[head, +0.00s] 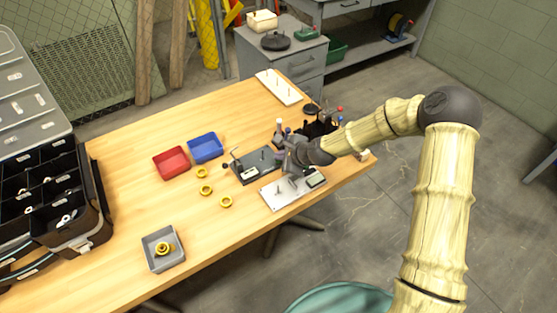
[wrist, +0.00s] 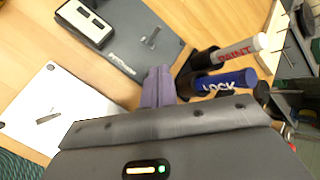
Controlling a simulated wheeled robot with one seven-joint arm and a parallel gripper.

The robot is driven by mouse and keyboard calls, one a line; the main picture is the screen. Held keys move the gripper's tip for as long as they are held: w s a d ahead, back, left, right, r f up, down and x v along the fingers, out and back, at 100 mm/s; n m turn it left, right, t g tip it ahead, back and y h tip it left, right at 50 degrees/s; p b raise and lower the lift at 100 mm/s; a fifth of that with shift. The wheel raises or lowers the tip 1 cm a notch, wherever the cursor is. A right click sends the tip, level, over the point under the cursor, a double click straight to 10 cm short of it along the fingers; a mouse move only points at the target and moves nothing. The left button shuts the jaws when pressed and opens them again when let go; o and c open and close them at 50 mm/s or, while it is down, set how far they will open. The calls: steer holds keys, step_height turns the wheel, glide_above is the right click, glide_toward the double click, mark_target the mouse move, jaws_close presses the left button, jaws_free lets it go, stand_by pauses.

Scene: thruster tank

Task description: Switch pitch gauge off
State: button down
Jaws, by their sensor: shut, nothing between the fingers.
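A small black device with a pale face (wrist: 86,20) lies on a dark grey plate (wrist: 140,65) in the wrist view; the plate also shows in the head view (head: 262,168). I cannot read which one is the pitch gauge, nor any switch. My gripper (wrist: 158,88) has its purple-grey fingers together and empty, near the dark plate's edge and beside the bottles. In the head view, my gripper (head: 284,156) partly covers the gap between the plates.
A bottle marked PAINT (wrist: 235,50) and a blue bottle marked LOCK (wrist: 222,84) stand close right of my fingers. Red (head: 171,163) and blue (head: 205,148) bins, several yellow rings (head: 205,190) and a grey tray (head: 150,258) are on the table's left half.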

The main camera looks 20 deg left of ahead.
steer(key=shift+f, duration=0.25)
stand_by(0.4)
steer(key=shift+r+p, duration=0.4)
steer(key=shift+r, duration=0.35)
step_height(320, 180, up, 6)
steer(key=p, duration=0.4)
steer(key=shift+p, duration=0.3)
